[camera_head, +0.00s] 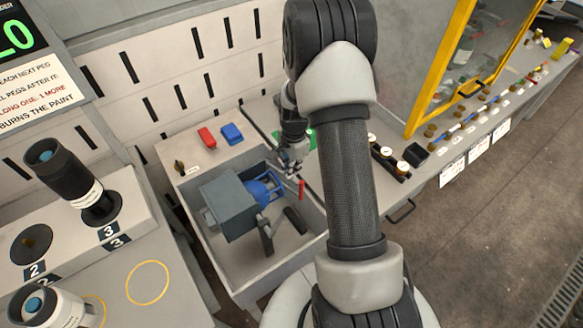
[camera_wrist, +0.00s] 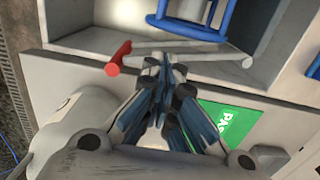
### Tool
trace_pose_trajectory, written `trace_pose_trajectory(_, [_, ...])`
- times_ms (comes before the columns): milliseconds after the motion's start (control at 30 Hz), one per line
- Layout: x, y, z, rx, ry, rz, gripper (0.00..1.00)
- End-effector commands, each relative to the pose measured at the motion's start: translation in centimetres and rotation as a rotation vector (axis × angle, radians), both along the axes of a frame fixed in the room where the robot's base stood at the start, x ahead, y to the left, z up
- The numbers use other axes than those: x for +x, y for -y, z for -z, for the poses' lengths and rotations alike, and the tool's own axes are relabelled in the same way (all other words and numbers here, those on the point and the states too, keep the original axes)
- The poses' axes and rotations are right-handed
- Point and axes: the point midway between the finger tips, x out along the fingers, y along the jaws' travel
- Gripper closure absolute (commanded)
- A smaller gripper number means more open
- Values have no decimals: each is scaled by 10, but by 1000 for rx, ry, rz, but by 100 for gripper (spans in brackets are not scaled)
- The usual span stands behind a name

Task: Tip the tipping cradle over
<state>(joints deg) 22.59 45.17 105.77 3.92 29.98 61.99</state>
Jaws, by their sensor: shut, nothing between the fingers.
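The tipping cradle is a blue tubular frame (camera_head: 265,187) beside a dark grey box inside a recessed light grey bin. Part of the blue frame (camera_wrist: 192,27) shows at the top of the wrist view. A red-ended handle (camera_head: 301,188) sits at the right of the frame; its red end (camera_wrist: 118,58) lies left of my fingertips in the wrist view. My gripper (camera_head: 291,168) is shut and empty, just above the bin's right side and close to the handle. In the wrist view my fingertips (camera_wrist: 165,64) are by a pale bar; I cannot tell whether they touch it.
The dark grey box (camera_head: 230,205) fills the bin's left part. The bin's wall (camera_head: 262,288) surrounds it. Red (camera_head: 206,137) and blue (camera_head: 232,134) blocks lie behind. A green PASS label (camera_wrist: 228,122) is on the right. A yellow-framed screen (camera_head: 437,75) stands farther right.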

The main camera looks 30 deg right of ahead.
Motion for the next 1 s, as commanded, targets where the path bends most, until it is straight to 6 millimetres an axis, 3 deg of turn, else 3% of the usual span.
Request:
trace_pose_trajectory(467, [-1, 6, 16, 90, -5, 5, 100])
trace_pose_trajectory(1000, [-1, 12, 59, 343, -14, 3, 100])
